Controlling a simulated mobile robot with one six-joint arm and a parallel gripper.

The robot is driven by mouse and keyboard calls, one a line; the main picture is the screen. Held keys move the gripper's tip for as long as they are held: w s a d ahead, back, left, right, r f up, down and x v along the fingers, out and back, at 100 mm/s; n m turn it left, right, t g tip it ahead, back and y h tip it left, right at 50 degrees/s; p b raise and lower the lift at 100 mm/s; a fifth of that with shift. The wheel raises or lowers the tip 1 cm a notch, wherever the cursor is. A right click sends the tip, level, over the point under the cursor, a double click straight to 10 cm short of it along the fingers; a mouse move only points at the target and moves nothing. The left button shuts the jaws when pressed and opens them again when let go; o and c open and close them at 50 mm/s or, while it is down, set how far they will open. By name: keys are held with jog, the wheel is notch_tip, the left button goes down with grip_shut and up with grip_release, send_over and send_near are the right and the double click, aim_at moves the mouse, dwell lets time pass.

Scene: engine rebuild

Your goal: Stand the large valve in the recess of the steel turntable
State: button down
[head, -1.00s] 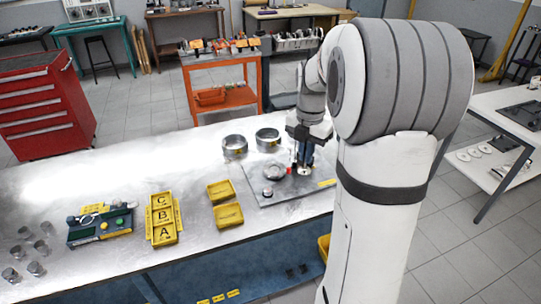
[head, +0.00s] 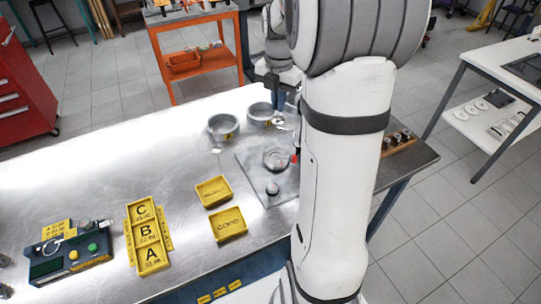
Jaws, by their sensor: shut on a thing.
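The steel turntable (head: 276,160) is a round grey metal piece on a flat grey plate (head: 250,165), left of my arm. Its recess is too small to make out in detail. My gripper (head: 283,104) is beyond and above the turntable, near the right round metal dish, and partly hidden by my arm. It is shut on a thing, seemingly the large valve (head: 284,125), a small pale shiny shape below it. The valve's full outline and tilt cannot be made out. Nothing is seen standing on the turntable.
Two round metal dishes (head: 223,127) stand behind the plate. Yellow trays (head: 228,226), a lettered C-B-A tray (head: 147,258) and a button box (head: 70,255) lie left. A wooden rack (head: 400,146) stands right of my arm.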

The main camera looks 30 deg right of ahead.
aim_at(277, 118)
jog(key=f+b, duration=0.2)
jog(key=f, duration=0.1)
jog(key=f+b, duration=0.2)
jog(key=shift+w+d, duration=0.1)
jog(key=shift+w, duration=0.2)
jog(key=shift+s+f+b, duration=0.1)
jog(key=shift+f+b, duration=0.4)
jog(key=shift+f, duration=0.05)
notch_tip(277, 118, down, 10)
jog(key=shift+r+p, duration=0.15)
jog(key=shift+p, duration=0.4)
jog(key=c, duration=1.6)
grip_release()
